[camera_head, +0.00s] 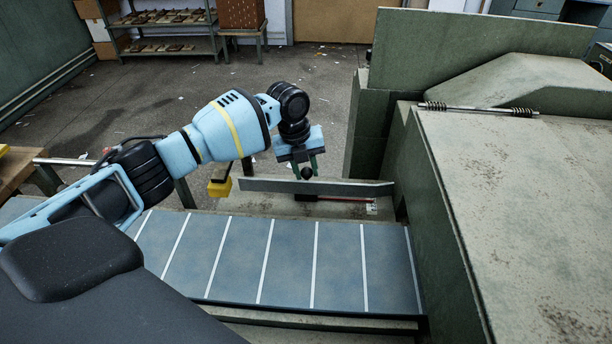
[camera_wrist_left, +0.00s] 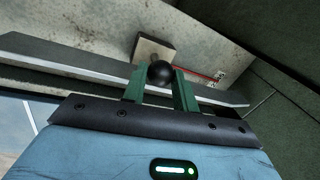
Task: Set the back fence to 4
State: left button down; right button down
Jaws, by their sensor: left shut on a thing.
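The back fence (camera_head: 345,188) is a long grey metal bar across the far side of the feed table; it also shows in the left wrist view (camera_wrist_left: 65,58). A round black knob (camera_wrist_left: 160,73) sits at the fence on a pale block (camera_wrist_left: 151,48). My left gripper (camera_head: 306,173) is shut on the knob, its green fingers on either side of it in the left wrist view (camera_wrist_left: 161,85). A red line and a small marked plate (camera_head: 371,207) lie to the right of the knob; its figures are too small to read. My right gripper is not in view.
The blue-grey feed table (camera_head: 335,262) with white stripes lies in front of the fence. A large green machine housing (camera_head: 540,200) stands close on the right. A yellow block (camera_head: 220,187) is left of the gripper. Open floor lies behind.

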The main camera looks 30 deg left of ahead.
pick_arm(q)
jog(key=shift+w+a, duration=0.1)
jog(key=c, duration=1.1)
grip_release()
jog(key=shift+r, duration=0.1)
notch_tip(320, 180, up, 8)
jog(key=s+a, duration=0.1)
jog(key=shift+f, duration=0.25)
jog(key=shift+f, duration=0.1)
